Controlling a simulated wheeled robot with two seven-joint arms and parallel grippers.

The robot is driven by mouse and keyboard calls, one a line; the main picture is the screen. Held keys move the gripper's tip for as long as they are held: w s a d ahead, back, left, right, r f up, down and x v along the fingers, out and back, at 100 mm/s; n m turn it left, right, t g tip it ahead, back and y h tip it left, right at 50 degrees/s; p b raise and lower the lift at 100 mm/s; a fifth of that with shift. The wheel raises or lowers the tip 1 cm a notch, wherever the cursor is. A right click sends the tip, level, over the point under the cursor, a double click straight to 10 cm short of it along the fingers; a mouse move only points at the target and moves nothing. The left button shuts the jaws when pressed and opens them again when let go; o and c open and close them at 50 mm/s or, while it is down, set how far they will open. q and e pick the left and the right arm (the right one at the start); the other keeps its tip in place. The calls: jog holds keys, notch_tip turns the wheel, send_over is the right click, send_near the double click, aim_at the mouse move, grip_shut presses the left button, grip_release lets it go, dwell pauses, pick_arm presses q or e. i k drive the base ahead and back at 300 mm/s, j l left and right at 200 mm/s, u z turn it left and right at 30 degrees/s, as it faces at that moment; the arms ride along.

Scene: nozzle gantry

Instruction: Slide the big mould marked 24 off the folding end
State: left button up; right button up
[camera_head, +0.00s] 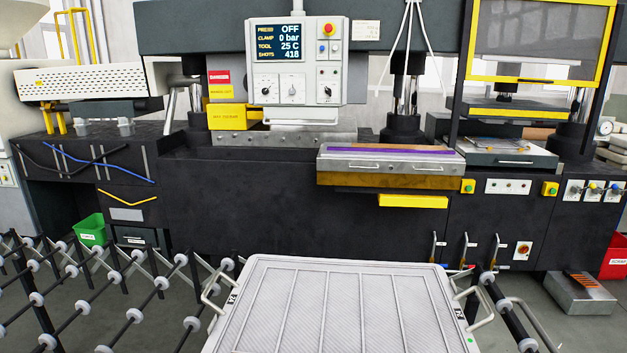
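A big pale grey ribbed mould (340,310) lies flat at the bottom middle, its near edge cut off by the frame. Small black labels sit on its left and right rims; the left one appears to read 24. Looped metal handles stick out from its left and right sides. It appears to lie on a folding roller conveyor (100,290) with black bars and pale wheels, which shows on the left and a little on the right. The mould hides the conveyor beneath it. Neither of my grippers is in view.
A black press (250,200) stands behind, with a control panel (296,62) reading OFF and 0 bar. A metal-edged ledge (390,165) and a yellow block (413,201) jut from its front. A green bin (91,230) stands left, a red bin (614,257) right.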

aim_at(277, 304)
jog(key=l+u, duration=0.15)
jog(key=l, duration=0.35)
jog(key=l+u, duration=0.15)
jog(key=l, duration=0.3)
jog(key=l+u, duration=0.15)
jog(key=l, duration=0.35)
jog(key=k+l+u, duration=0.15)
jog(key=l, duration=0.3)
jog(key=k+l+u, duration=0.15)
jog(key=l, duration=0.3)
jog(key=l+u, duration=0.15)
jog(key=l, duration=0.3)
jog(key=k, duration=0.05)
